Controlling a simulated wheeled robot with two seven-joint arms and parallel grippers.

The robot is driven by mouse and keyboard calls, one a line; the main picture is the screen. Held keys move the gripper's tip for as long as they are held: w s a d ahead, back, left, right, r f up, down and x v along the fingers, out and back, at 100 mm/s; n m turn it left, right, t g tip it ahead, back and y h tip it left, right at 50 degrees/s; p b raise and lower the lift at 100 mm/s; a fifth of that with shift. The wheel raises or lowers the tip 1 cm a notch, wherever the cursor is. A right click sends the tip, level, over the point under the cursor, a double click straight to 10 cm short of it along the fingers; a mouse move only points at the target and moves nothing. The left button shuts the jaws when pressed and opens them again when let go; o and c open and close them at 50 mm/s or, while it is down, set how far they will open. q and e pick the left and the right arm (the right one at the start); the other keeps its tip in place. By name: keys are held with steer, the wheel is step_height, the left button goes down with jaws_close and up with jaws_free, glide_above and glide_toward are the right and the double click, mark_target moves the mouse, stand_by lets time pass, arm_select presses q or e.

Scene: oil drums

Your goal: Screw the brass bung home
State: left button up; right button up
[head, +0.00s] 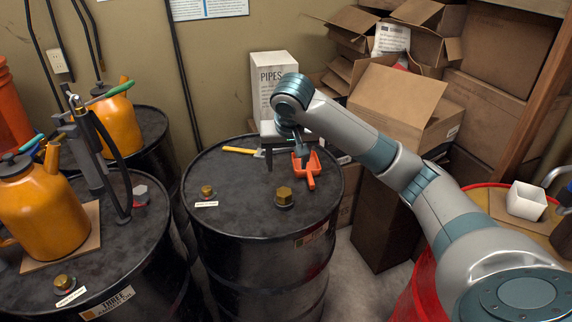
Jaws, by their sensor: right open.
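A large hex-headed brass bung (284,195) stands on a dark collar on the lid of the middle black drum (235,220). How deep it sits cannot be told from here. A smaller brass bung (207,191) is at the left of the same lid, with a white label below it. My right gripper (287,162) points down over the back right of this lid, behind the large bung and apart from it. Its dark fingers are spread, and nothing shows held between them. My left gripper is not in view.
An orange scoop (308,168) and a yellow-handled hammer (240,150) lie on the lid near my right gripper. A white PIPES box (265,82) stands behind. The left drum (130,245) carries an orange can (40,205) and a pump. Cardboard boxes (400,105) fill the back right.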

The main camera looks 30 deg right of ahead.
steer(key=shift+a, duration=0.1)
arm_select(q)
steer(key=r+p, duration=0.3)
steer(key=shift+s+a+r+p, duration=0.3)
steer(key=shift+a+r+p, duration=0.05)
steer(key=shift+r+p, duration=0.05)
arm_select(e)
glide_toward(284, 192)
steer(key=x, duration=0.9)
steer(key=c, duration=1.2)
steer(key=m+p, duration=0.1)
steer(key=p, duration=0.1)
steer(key=m+h+p, duration=0.1)
steer(key=m+p, duration=0.1)
steer(key=m+g+p, duration=0.1)
steer(key=p, duration=0.1)
steer(key=shift+a+r+m, duration=0.2)
steer(key=shift+r+m, duration=0.1)
steer(key=shift+c, duration=0.2)
steer(key=shift+w+f+m+h, duration=0.1)
steer(key=shift+m+h, duration=0.2)
steer(key=shift+m, duration=0.2)
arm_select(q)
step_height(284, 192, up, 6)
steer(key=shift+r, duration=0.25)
arm_select(e)
steer(key=shift+d+f+m, duration=0.1)
steer(key=shift+f+m, duration=0.1)
steer(key=shift+m, duration=0.1)
